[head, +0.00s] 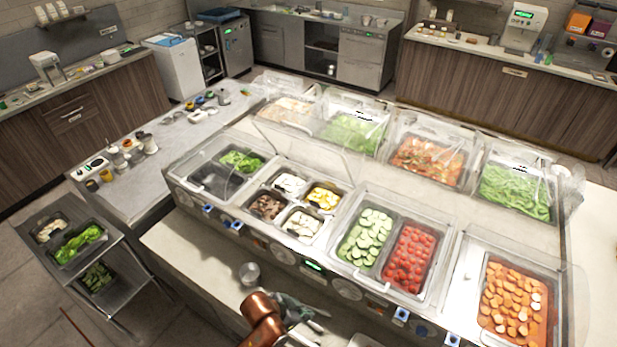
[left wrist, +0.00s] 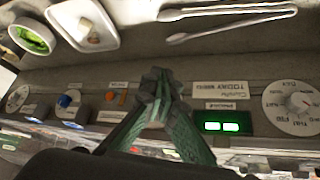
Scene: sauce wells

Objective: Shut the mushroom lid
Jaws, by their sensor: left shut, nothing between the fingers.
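The serving counter (head: 255,244) fills the middle of the head view, with food wells and clear covers. A back left well (head: 288,110) holds pale beige pieces that may be mushrooms, under or behind clear panels. Small front wells hold brown pieces (head: 267,206) and whitish pieces (head: 303,222); I cannot tell for sure which are mushrooms. I cannot make out the mushroom lid or its angle clearly. My left gripper (head: 308,312) is low at the counter's front, apart from the wells. In the left wrist view its fingers (left wrist: 158,82) are shut and empty, before the control panel. My right gripper is out of view.
Wells of cucumber (head: 366,236), tomato (head: 408,258) and carrot (head: 512,303) lie to the right. A metal cup (head: 249,273) stands on the front ledge. The wrist view shows tongs (left wrist: 225,14), a white tray (left wrist: 108,40) and dials (left wrist: 290,105).

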